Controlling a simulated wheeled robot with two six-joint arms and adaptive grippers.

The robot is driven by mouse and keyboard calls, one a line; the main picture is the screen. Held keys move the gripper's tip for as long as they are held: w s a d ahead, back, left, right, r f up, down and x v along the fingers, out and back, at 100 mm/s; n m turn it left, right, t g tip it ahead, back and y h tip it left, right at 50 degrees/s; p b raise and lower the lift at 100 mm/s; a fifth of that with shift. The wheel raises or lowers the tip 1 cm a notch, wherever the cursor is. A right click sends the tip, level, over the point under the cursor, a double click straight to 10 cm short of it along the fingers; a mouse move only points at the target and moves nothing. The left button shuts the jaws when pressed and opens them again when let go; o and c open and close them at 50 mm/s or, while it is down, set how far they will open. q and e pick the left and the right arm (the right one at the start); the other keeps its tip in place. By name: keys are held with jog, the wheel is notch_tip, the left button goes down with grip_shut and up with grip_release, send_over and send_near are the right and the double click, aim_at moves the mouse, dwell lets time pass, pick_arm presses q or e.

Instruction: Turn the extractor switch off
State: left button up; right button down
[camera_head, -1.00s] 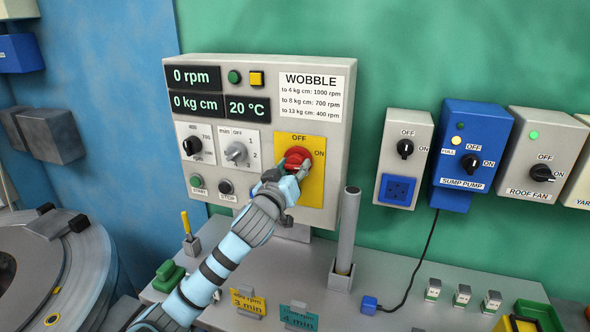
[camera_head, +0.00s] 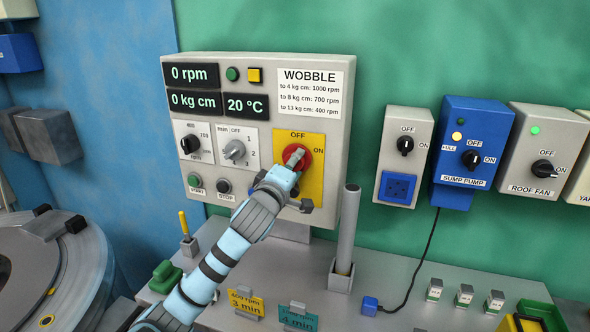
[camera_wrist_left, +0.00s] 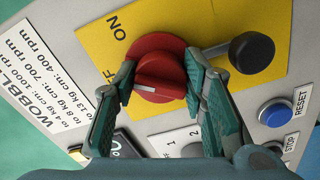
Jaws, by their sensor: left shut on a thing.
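The extractor switch is a red round knob (camera_head: 297,157) with a raised grip on a yellow plate (camera_head: 313,186) marked OFF above and ON to the right. The plate is on the grey control panel. The knob (camera_wrist_left: 160,70) is close in the left wrist view; the white mark on its grip points toward the partly hidden OFF lettering. My left gripper (camera_head: 289,172) is at the knob, its arm covering the plate's lower left. In the wrist view its fingers (camera_wrist_left: 159,92) are on both sides of the knob, shut on it. My right gripper is out of view.
A black ball-ended lever (camera_wrist_left: 252,52) stands out beside the knob. A blue RESET button (camera_wrist_left: 275,112) is near the right finger. A grey upright post (camera_head: 347,232) stands on the bench right of my arm. Sump pump (camera_head: 468,146) and roof fan (camera_head: 541,151) boxes hang further right.

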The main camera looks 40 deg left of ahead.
pick_arm(q)
jog(key=n+b, duration=0.1)
jog(key=n, duration=0.3)
jog(key=shift+r+b, duration=0.1)
jog(key=shift+b, duration=0.25)
jog(key=shift+n+b, duration=0.6)
jog(key=shift+n, duration=0.9)
jog(key=o, duration=1.2)
jog(key=shift+a, duration=0.1)
jog(key=shift+c, duration=0.2)
